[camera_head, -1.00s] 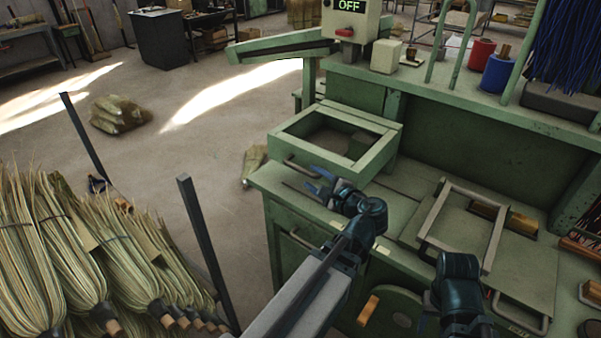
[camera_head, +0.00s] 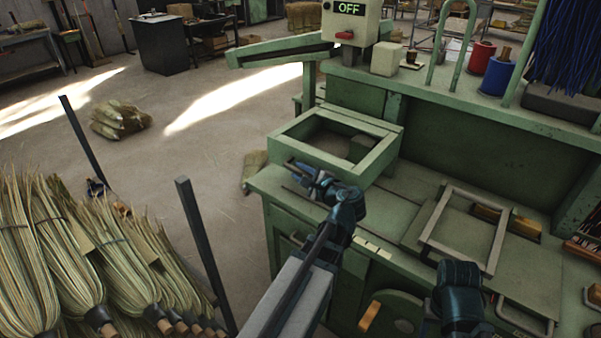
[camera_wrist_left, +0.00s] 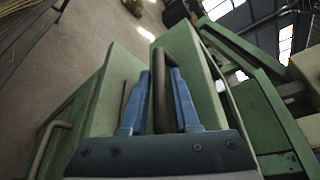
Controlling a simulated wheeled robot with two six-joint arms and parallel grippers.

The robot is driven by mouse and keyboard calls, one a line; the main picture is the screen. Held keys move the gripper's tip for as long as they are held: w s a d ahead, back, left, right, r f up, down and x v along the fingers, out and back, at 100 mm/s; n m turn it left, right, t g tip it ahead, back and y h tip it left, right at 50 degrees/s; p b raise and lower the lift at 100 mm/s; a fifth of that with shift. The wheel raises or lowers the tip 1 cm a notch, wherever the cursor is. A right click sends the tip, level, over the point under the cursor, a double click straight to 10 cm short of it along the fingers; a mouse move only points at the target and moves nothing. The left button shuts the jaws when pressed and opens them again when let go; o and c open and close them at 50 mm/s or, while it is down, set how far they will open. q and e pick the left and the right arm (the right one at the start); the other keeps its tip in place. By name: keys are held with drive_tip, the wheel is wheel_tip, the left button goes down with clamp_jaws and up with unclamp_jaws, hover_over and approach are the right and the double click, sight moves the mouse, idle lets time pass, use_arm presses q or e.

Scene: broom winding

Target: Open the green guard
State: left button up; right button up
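The green guard (camera_head: 379,155) is a square, open-topped green frame with a bar handle (camera_head: 300,167) on its near left side. My left gripper (camera_head: 310,178) is at this handle. In the left wrist view, the blue fingers (camera_wrist_left: 160,85) lie close along both sides of the dark handle bar (camera_wrist_left: 161,82), with hardly any gap. Of my right arm only a dark link shows at the bottom of the head view; its gripper is not visible.
A control box (camera_head: 352,25) reading OFF stands behind the guard. A grey metal frame (camera_head: 466,230) lies on the bench to the right. Broom bundles (camera_head: 75,250) and dark posts (camera_head: 205,250) stand at the left. Open floor lies beyond.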

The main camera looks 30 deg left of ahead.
use_arm(q)
clamp_jaws()
idle(1.1)
